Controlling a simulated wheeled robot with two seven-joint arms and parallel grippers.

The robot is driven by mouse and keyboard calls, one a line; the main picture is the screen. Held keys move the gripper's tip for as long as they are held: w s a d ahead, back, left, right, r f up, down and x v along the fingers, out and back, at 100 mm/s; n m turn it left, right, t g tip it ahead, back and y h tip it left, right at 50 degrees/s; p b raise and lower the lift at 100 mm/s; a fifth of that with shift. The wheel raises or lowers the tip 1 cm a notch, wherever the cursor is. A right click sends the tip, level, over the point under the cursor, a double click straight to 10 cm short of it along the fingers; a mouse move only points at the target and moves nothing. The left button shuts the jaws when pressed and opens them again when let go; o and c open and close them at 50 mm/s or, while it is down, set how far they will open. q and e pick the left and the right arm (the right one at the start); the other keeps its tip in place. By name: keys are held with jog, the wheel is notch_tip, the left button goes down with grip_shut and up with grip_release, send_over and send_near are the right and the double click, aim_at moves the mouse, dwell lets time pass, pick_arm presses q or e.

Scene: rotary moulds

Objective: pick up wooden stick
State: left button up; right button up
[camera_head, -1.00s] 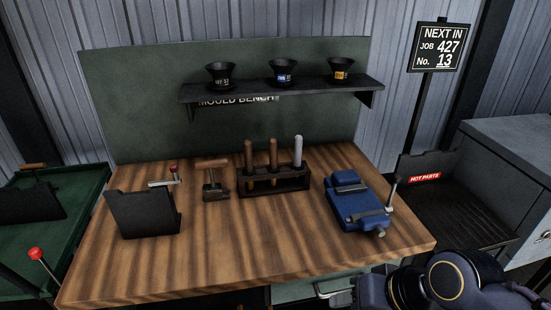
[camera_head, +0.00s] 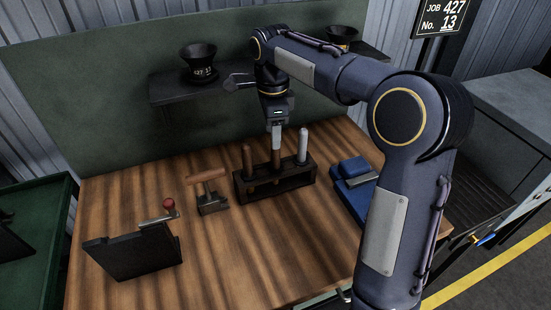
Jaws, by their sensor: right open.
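A dark rack (camera_head: 290,180) on the bench holds three upright sticks. The left wooden stick (camera_head: 247,157) and the middle wooden stick (camera_head: 276,160) are brown. The right stick (camera_head: 302,146) is pale grey. My right gripper (camera_head: 276,138) points down over the middle wooden stick, with its fingers at the stick's top end. The gripper is open; its fingers hide the top of that stick, and I cannot tell whether they touch it. My left gripper is not in view.
A wooden-handled tool (camera_head: 208,190) and a black plate-like holder with a red knob (camera_head: 135,252) stand left of the rack. A blue vise-like device (camera_head: 352,180) is at the right, partly behind my arm. A shelf (camera_head: 170,92) with black cups hangs behind. The front bench (camera_head: 235,260) is clear.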

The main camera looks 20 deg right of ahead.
aim_at(275, 162)
jog(key=f, duration=0.5)
jog(key=shift+d+f, duration=0.25)
jog(key=shift+f, duration=0.05)
jog(key=shift+s, duration=0.1)
grip_shut()
